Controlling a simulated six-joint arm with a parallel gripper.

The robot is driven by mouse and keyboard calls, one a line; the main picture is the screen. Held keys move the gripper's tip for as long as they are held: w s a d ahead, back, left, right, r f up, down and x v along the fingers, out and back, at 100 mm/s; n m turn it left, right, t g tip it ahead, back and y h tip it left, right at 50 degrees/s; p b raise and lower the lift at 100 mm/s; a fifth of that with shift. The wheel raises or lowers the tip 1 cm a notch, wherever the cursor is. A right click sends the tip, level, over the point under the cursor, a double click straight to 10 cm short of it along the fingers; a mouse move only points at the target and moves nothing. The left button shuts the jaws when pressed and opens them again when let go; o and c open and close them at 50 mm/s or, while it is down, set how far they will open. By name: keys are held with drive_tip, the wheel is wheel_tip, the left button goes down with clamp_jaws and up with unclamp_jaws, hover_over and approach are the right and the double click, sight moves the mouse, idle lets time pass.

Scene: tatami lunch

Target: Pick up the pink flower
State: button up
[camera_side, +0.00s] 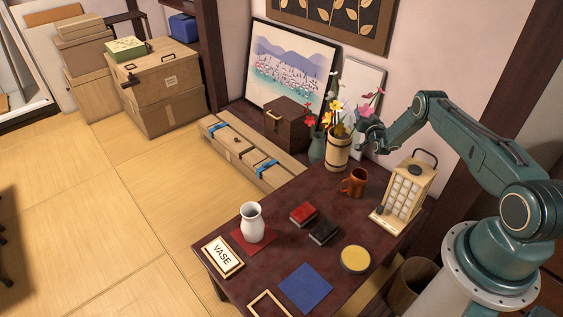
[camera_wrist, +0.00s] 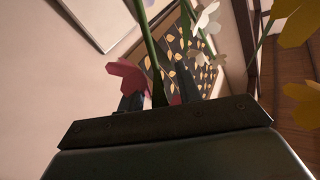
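The pink flower (camera_side: 366,109) shows in the side view at the right of a bunch in a light wooden container (camera_side: 338,153) with dark bands. My gripper (camera_side: 368,132) is right beside the bunch, just below the pink petals. In the wrist view, pink petals (camera_wrist: 127,76) lie by the left finger, and a bit of pink shows near the right finger. The two dark fingers (camera_wrist: 160,88) stand apart, with a green stem in the gap between them. Contact with the stem cannot be made out.
A framed picture (camera_side: 290,65) leans on the wall behind.

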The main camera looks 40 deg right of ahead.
drive_tip(key=shift+x, duration=0.85)
clamp_jaws()
